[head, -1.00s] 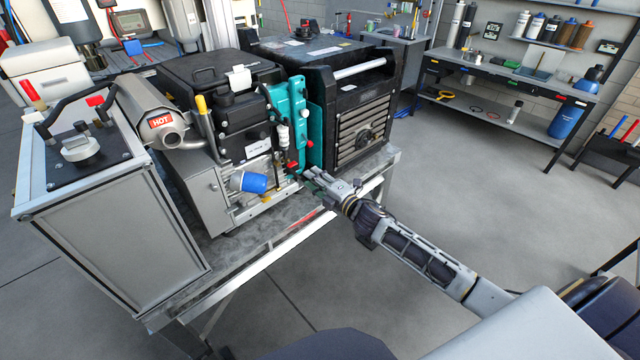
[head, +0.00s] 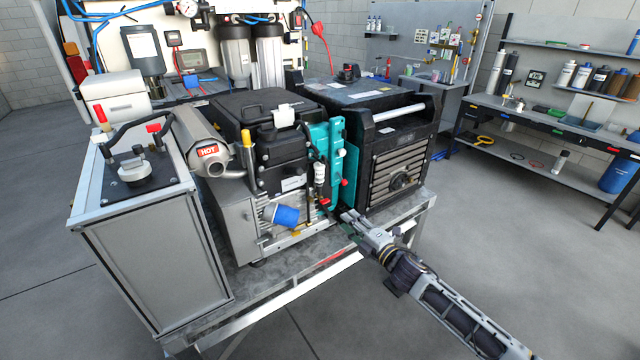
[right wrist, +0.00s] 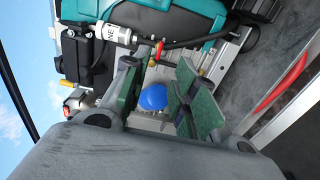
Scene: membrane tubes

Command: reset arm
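My right gripper (head: 347,218) is at the front edge of the machine cart, just below and right of the teal bracket (head: 326,165). In the right wrist view its two green-padded fingers (right wrist: 160,98) stand apart with no object held between them. A blue cylinder (right wrist: 153,97) shows in the gap behind the fingers; in the head view the blue cylinder (head: 286,215) is left of the gripper, on the machine's front. My left gripper is not in view.
The cart (head: 280,297) carries a grey cabinet (head: 160,260), a hot exhaust pipe (head: 208,150) and a black slatted unit (head: 395,160) close to my right gripper. A workbench (head: 560,130) stands at the right. The floor (head: 500,220) between is clear.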

